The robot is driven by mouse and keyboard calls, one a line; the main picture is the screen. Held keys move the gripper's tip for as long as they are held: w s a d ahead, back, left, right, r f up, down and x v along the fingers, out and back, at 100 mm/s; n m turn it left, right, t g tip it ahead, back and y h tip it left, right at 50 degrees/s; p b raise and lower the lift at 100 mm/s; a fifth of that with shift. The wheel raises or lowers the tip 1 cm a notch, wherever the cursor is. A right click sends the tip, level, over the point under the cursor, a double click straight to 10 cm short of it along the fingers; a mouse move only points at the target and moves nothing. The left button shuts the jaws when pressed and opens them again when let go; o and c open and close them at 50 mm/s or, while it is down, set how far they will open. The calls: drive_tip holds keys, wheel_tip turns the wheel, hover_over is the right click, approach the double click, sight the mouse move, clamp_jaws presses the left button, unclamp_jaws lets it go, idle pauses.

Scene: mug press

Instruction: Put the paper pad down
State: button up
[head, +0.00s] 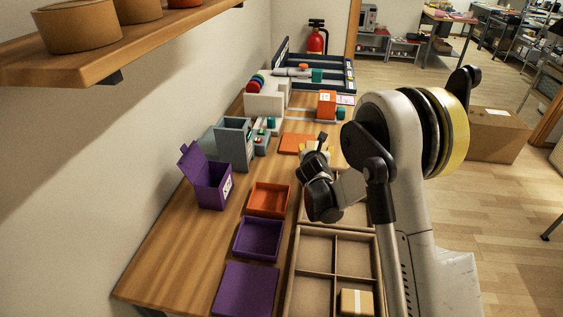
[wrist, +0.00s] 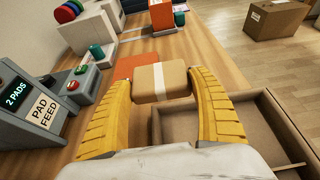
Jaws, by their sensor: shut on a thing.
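My gripper (wrist: 160,78) has its yellow fingers shut on the paper pad, a tan block with a white band (wrist: 173,83), in the wrist view. In the head view my gripper (head: 314,153) is over the wooden table, at the far end of the divided tray, and my arm partly hides it. An orange mat (head: 298,143) lies just beyond the gripper; it also shows behind the pad in the wrist view (wrist: 143,58). I cannot tell the pad's height over the table. A similar banded block (head: 357,302) sits in a near compartment of the tray (head: 335,238).
A grey pad feed machine (head: 234,140) stands left, its sign (wrist: 42,110) readable in the wrist view. A purple open bin (head: 208,187), an orange tray (head: 268,199) and a purple tray (head: 258,239) line the table's left side. A shelf (head: 150,50) overhangs the upper left.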

drive_tip(key=b, duration=0.4)
hover_over(284, 175)
wheel_tip(284, 175, down, 7)
drive_tip(key=shift+w+r, duration=0.1)
drive_tip(key=shift+w, duration=0.05)
wheel_tip(284, 175, down, 4)
drive_tip(key=b, duration=0.2)
drive_tip(key=shift+b, duration=0.3)
drive_tip(key=o, duration=0.9)
